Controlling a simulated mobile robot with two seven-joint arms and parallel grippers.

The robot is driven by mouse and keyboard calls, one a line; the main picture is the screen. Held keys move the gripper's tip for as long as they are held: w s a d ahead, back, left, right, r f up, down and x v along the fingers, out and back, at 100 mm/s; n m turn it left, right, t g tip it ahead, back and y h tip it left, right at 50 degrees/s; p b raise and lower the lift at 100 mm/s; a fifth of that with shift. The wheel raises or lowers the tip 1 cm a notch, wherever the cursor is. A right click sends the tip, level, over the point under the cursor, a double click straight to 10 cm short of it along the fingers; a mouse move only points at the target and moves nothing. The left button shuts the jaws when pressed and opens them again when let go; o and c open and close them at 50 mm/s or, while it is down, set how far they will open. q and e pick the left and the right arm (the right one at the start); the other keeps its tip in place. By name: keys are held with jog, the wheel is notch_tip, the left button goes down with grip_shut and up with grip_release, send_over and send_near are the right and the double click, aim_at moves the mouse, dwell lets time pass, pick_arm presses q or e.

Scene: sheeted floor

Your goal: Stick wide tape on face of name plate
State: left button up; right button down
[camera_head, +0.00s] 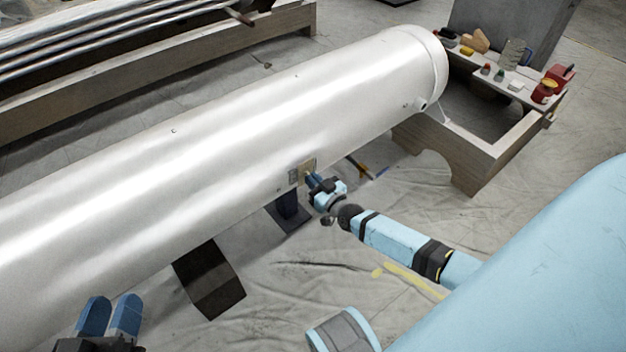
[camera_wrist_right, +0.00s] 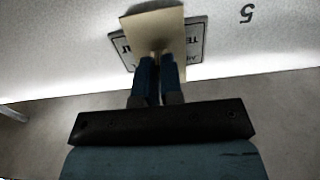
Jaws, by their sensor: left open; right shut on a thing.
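The name plate (camera_head: 293,176) is a small grey plate on the lower side of a long silvery cylinder. In the right wrist view the name plate (camera_wrist_right: 196,40) has dark lettering, partly covered by a tan piece of wide tape (camera_wrist_right: 155,29). The tape also shows in the head view (camera_head: 307,165), over the plate's right part. My right gripper (camera_head: 311,179) is shut on the tape at the plate; in the wrist view its fingers (camera_wrist_right: 153,62) meet at the tape's lower middle. I cannot tell how firmly the tape touches the plate. My left gripper (camera_head: 109,312) is open and empty at the lower left.
The silvery cylinder (camera_head: 200,125) crosses the view on dark supports (camera_head: 208,280) and a wooden cradle (camera_head: 470,160). A shelf (camera_head: 500,78) with several small items stands at the upper right. Sheeted floor (camera_head: 290,270) lies open in front.

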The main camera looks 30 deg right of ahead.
jog(key=shift+w, duration=0.4)
dwell(0.3)
jog(key=c, duration=1.2)
grip_release()
pick_arm(q)
notch_tip(320, 180, up, 7)
jog(key=t+p, duration=0.2)
jog(key=p, duration=0.2)
jog(key=shift+a+f+n+t, duration=0.15)
jog(key=shift+a+n+t, duration=0.1)
jog(key=shift+n+t, duration=0.15)
pick_arm(e)
jog(key=s, duration=0.9)
jog(key=s+d, duration=0.1)
jog(key=s, duration=0.3)
jog(key=shift+s, duration=0.35)
pick_arm(q)
jog(key=shift+s, duration=0.1)
